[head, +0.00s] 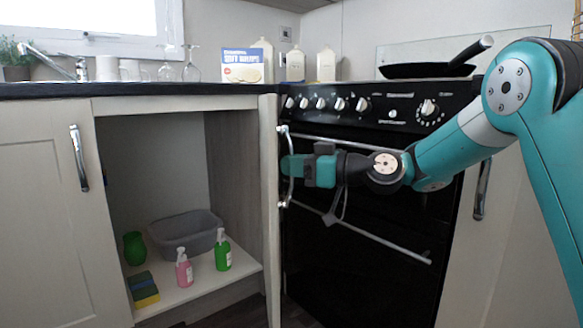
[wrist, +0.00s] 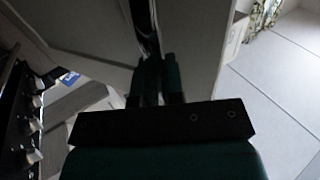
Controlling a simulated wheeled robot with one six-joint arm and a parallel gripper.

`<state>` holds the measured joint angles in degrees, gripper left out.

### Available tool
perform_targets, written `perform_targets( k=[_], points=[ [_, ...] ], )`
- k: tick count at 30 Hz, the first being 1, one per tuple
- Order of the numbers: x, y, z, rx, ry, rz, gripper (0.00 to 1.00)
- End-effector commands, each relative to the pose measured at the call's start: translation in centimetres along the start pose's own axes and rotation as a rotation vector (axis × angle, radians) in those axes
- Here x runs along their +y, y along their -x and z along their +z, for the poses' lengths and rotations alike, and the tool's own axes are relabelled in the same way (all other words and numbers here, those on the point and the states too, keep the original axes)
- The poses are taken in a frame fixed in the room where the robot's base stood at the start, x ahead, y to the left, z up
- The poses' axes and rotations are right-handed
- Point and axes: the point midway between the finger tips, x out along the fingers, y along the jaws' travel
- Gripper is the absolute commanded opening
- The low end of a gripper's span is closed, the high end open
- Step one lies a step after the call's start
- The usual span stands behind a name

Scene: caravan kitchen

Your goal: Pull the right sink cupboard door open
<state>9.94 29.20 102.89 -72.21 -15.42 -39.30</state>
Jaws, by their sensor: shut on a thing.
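The right sink cupboard door (head: 270,215) stands swung well out from its frame, seen almost edge-on in the head view. Its chrome bar handle (head: 286,190) is on the side facing the oven. My gripper (head: 291,167) reaches in from the right and is shut on the handle. In the wrist view my gripper (wrist: 160,78) shows its two dark fingers close together at the handle, with a pale door panel (wrist: 195,45) beside them. The exact contact is dark and partly hidden.
The open cupboard holds a grey basin (head: 185,235), a pink bottle (head: 184,270), a green bottle (head: 222,252), a green jar (head: 134,248) and sponges (head: 143,289). The left cupboard door (head: 45,215) is shut. The black oven (head: 370,265) stands close behind my gripper.

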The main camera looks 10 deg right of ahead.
Motion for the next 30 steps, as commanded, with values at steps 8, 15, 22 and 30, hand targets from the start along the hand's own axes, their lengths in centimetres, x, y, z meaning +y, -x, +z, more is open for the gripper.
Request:
perform_targets(
  k=[8, 15, 22, 30],
  points=[
    [-0.1, -0.1, 0.0, 0.000, -0.004, -0.003, 0.18],
    [-0.1, -0.2, 0.0, 0.000, -0.002, -0.002, 0.31],
    [0.1, 1.2, 0.3, 0.001, 0.000, 0.004, 0.31],
    [0.0, 5.7, 0.3, 0.000, 0.000, 0.002, 0.31]
  ],
)
